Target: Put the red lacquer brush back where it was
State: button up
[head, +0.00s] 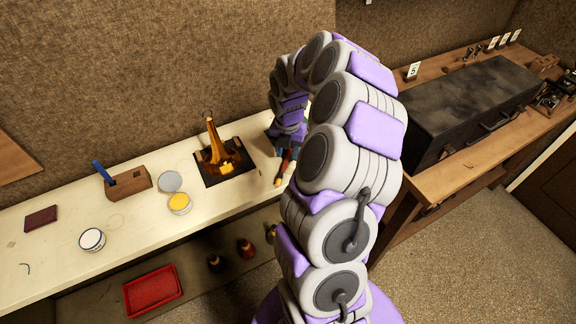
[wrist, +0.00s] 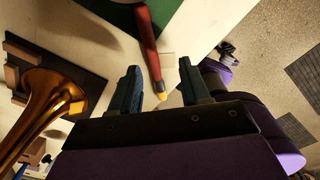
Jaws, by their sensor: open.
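A red-handled brush (wrist: 148,42) with a yellow end shows in the wrist view, running from the top edge down between my fingers. In the head view the red brush (head: 284,163) is at the right part of the white counter, partly behind my arm. My gripper (wrist: 158,82) is open, with a finger on each side of the brush's yellow end. Whether the fingers touch it I cannot tell.
A brass horn bell (head: 214,150) stands on a black mat (head: 235,178). An open tin with yellow contents (head: 180,203) and a white tin (head: 92,239) are on the counter (head: 150,239). A red tray (head: 152,291) and dark bottles sit below. A dark case (head: 465,108) is right.

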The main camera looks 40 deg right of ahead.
aim_at(283, 166)
jog(key=a+f+b, duration=0.1)
jog(key=a+f, duration=0.2)
jog(key=shift+w+f, duration=0.15)
jog(key=shift+w, duration=0.05)
jog(key=shift+d+f+b, duration=0.35)
jog(key=shift+d+f, duration=0.35)
jog(key=shift+d, duration=0.6)
jog(key=shift+c, duration=0.9)
jog(key=shift+a, duration=0.75)
jog(key=c, duration=0.5)
jog(key=shift+a+r, duration=0.1)
grip_shut()
